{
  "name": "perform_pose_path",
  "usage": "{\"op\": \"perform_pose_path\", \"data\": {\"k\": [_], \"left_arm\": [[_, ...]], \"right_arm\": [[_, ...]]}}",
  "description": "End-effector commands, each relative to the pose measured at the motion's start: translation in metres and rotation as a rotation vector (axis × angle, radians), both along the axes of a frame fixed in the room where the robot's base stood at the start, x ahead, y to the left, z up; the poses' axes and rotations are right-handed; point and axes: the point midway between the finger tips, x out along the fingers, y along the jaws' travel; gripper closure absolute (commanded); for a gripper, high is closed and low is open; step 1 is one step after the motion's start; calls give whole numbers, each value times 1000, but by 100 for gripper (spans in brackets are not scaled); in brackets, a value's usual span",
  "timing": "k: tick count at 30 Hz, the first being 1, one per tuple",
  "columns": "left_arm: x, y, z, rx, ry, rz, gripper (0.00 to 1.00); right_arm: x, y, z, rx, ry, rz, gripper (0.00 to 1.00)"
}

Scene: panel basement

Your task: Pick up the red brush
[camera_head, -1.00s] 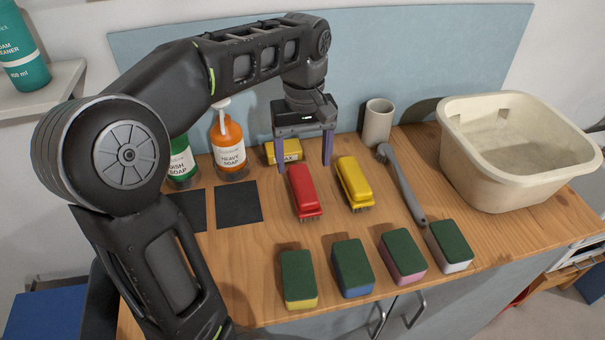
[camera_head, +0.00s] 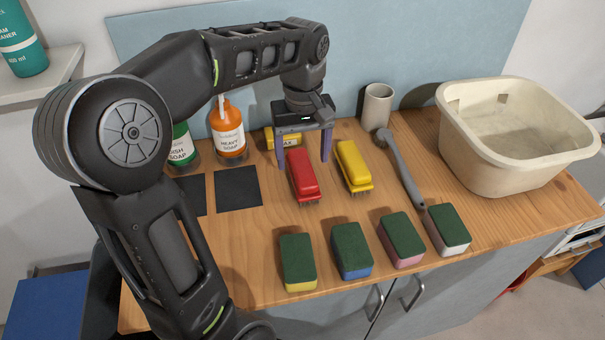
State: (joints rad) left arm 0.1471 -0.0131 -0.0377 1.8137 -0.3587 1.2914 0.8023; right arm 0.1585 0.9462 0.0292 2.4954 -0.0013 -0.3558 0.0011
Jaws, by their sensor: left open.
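The red brush (camera_head: 302,175) lies on the wooden countertop (camera_head: 262,222), bristles down, near the middle of the view. My left gripper (camera_head: 304,163) reaches over from the left and is open. Its two purple-grey fingers point down on either side of the far end of the red brush. I cannot tell whether the fingers touch it. My right gripper does not show.
A yellow brush (camera_head: 353,167) lies close on the right, with a grey long-handled brush (camera_head: 402,172) beyond it. Several sponges (camera_head: 351,250) line the front edge. Soap bottles (camera_head: 228,130) and a yellow box (camera_head: 290,139) stand behind left. A cream basin (camera_head: 515,165) is at right.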

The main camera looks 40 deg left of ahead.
Motion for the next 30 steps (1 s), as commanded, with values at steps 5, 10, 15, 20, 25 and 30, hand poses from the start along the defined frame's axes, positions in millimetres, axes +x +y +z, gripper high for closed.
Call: {"op": "perform_pose_path", "data": {"k": [5,10,15,20,25,30], "left_arm": [[-1,1,-27,-1,6,1,27],[0,1,-43,0,1,0,27],[0,1,-44,1,1,0,27],[0,1,-43,0,0,0,27],[0,1,-43,0,0,0,27],[0,1,-43,0,0,0,33]], "right_arm": [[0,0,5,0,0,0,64],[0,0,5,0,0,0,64],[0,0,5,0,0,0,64],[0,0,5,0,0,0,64],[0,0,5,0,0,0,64],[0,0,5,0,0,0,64]]}}
